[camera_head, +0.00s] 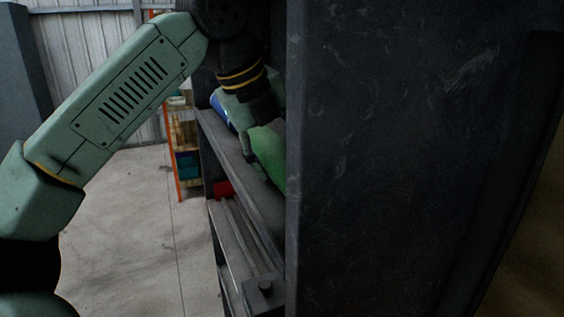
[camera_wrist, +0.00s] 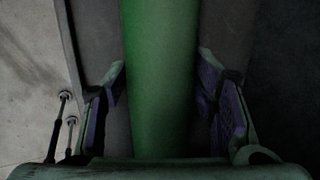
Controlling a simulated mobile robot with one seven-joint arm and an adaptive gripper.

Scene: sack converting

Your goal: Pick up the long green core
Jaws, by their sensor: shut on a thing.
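The long green core (camera_head: 267,152) lies along a grey shelf inside a dark cabinet in the head view. In the wrist view the core (camera_wrist: 160,70) runs straight up the middle of the picture, between the two finger pads. My gripper (camera_wrist: 162,95) is shut on the core, one finger on each side. In the head view my gripper is mostly hidden by my wrist and the core.
The dark side panel (camera_head: 400,150) fills the right of the head view, close to my arm. The shelf (camera_head: 232,145) has a blue item (camera_head: 221,108) further back. A red item (camera_head: 223,188) is below. An orange rack (camera_head: 178,150) stands behind. Floor at left is clear.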

